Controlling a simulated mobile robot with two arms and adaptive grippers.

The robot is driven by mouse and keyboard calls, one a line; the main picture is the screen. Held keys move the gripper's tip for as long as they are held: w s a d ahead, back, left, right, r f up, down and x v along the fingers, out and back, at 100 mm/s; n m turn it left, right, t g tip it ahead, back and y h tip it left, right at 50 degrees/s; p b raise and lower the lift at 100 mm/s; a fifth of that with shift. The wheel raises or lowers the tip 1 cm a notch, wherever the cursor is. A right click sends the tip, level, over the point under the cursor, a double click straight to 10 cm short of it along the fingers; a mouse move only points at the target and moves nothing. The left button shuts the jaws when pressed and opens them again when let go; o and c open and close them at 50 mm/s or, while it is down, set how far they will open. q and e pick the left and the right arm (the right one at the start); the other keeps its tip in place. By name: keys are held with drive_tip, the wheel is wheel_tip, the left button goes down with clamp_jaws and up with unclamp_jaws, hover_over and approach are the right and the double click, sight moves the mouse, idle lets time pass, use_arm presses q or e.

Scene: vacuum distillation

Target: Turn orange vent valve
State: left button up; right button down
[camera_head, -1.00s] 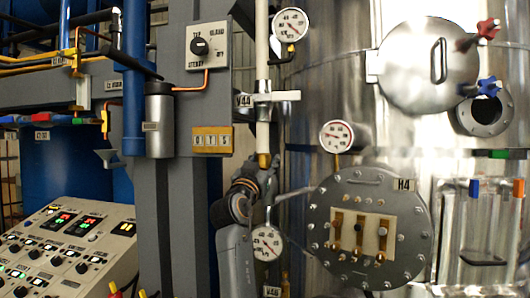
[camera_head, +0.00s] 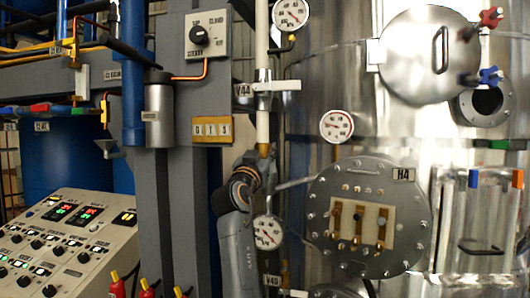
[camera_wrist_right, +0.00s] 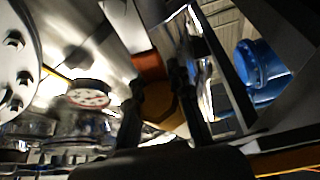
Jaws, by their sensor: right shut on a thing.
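My right gripper (camera_head: 262,158) is at the lower end of the white vertical pipe, left of the steel tank. In the right wrist view its two dark fingers (camera_wrist_right: 160,98) are on either side of an orange-brown faceted piece (camera_wrist_right: 160,108), which I take to be the orange vent valve. A redder orange block (camera_wrist_right: 148,66) shows just beyond it. In the head view a small brass-coloured end (camera_head: 264,149) of the pipe shows above the gripper; the gripper hides the rest. My left gripper is not in view.
The white pipe (camera_head: 262,120) carries a white lever (camera_head: 286,85) above the gripper. A gauge (camera_head: 267,232) sits just below right, close to my arm. The round flange H4 (camera_head: 335,240) is to the right, and a grey column (camera_head: 176,210) to the left.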

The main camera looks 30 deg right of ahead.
drive_tip(key=s+d+f+m+g+b, duration=0.2)
drive_tip(key=f+m+g+b, duration=0.2)
drive_tip(key=m, duration=0.6)
drive_tip(key=s+d+f+m+g+b, duration=0.2)
drive_tip(key=s+f+m+g+b, duration=0.1)
drive_tip(key=m, duration=0.7)
drive_tip(key=shift+s+d+f+g+b, duration=0.4)
drive_tip(key=shift+f+g+b, duration=0.2)
drive_tip(key=shift+f, duration=0.2)
drive_tip(key=shift+w+f+m+y, duration=0.1)
drive_tip(key=shift+m+y, duration=0.2)
drive_tip(key=c, duration=1.2)
unclamp_jaws()
drive_tip(key=v, duration=1.2)
